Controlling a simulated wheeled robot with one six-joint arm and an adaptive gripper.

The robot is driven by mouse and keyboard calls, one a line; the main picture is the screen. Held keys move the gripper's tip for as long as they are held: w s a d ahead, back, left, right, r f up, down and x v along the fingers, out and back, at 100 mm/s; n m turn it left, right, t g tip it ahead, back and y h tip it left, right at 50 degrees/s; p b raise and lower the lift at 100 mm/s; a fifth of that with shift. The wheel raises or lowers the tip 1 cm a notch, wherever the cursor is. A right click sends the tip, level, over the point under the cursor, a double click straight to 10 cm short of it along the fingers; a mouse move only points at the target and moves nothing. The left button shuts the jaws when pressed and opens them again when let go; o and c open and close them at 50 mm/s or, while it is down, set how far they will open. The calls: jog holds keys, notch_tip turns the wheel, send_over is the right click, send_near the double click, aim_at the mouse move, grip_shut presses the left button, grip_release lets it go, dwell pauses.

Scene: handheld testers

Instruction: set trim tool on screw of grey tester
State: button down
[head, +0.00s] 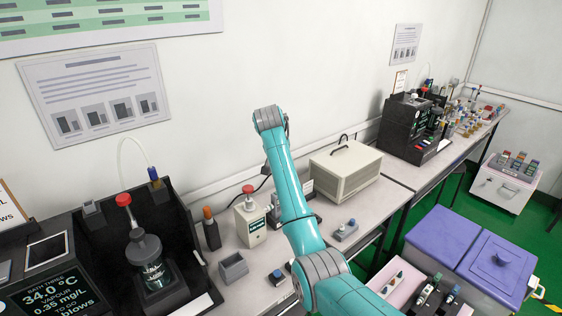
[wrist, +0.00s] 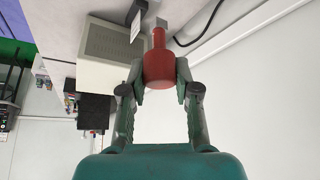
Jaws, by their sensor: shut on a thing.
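My gripper (wrist: 161,75) is shut on a red tool with a thick round body and a narrower stem, which looks like the trim tool (wrist: 160,68). A small grey piece shows at the far end of the stem. In the head view my turquoise arm reaches over the bench towards the wall, and its gripper and the tool are hidden. Small handheld testers (head: 429,292) lie in a pink tray at the bottom right of the head view. I cannot tell which one is the grey tester, and no screw can be made out.
A beige ventilated box (head: 345,176) stands on the bench right of my arm; it also shows in the wrist view (wrist: 108,45). Purple lids (head: 447,236) are at right.

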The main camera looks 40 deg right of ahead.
jog(key=shift+f, duration=2.6)
jog(key=c, duration=0.8)
grip_release()
jog(key=shift+o, duration=0.2)
jog(key=shift+r, duration=3.5)
